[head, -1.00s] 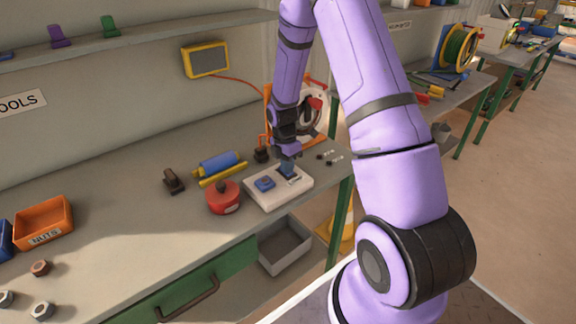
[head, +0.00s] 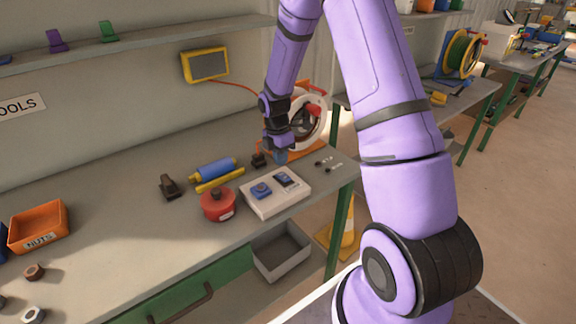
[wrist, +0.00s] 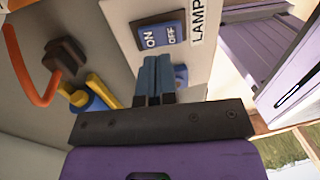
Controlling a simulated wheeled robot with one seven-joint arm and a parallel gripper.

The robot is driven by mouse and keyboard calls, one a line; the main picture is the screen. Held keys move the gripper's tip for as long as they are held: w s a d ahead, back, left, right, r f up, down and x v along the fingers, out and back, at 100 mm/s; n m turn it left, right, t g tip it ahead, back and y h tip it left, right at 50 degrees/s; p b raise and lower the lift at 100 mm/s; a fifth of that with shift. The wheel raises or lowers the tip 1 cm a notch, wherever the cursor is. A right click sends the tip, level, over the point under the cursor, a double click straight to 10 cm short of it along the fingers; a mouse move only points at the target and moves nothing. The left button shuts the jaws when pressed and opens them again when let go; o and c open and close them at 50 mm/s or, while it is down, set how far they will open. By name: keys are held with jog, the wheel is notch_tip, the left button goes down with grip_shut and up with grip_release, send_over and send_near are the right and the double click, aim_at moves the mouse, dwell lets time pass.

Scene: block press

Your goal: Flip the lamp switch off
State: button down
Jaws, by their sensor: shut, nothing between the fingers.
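The lamp switch (head: 287,180) is a dark-framed blue rocker on a pale box (head: 262,209) on the bench. In the wrist view the rocker (wrist: 160,35) reads ON at left and OFF at right, beside a LAMP label (wrist: 205,18). I cannot tell for sure which side is pressed in. My gripper (head: 280,158) is shut and empty, above the back edge of the box. In the wrist view its blue fingertips (wrist: 156,60) appear just below the rocker and seem apart from it. A blue control (head: 261,190) sits left of the switch, partly hidden by the fingers in the wrist view.
A red round object (head: 217,206) stands left of the box. A cable reel (head: 308,118) is at the back.

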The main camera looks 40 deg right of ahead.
aim_at(287, 177)
notch_tip(287, 177, up, 10)
jog(key=w, duration=0.1)
jog(key=shift+w+f, duration=0.15)
jog(key=shift+w, duration=0.05)
jog(key=shift+s, duration=0.1)
dwell(0.3)
jog(key=shift+s+d, duration=0.25)
jog(key=shift+s, duration=0.35)
jog(key=f, duration=0.4)
jog(key=s+f, duration=0.1)
jog(key=f, duration=0.8)
jog(key=shift+s+f, duration=0.1)
jog(key=shift+s, duration=0.3)
jog(key=shift+f, duration=0.3)
jog(key=shift+s, duration=0.1)
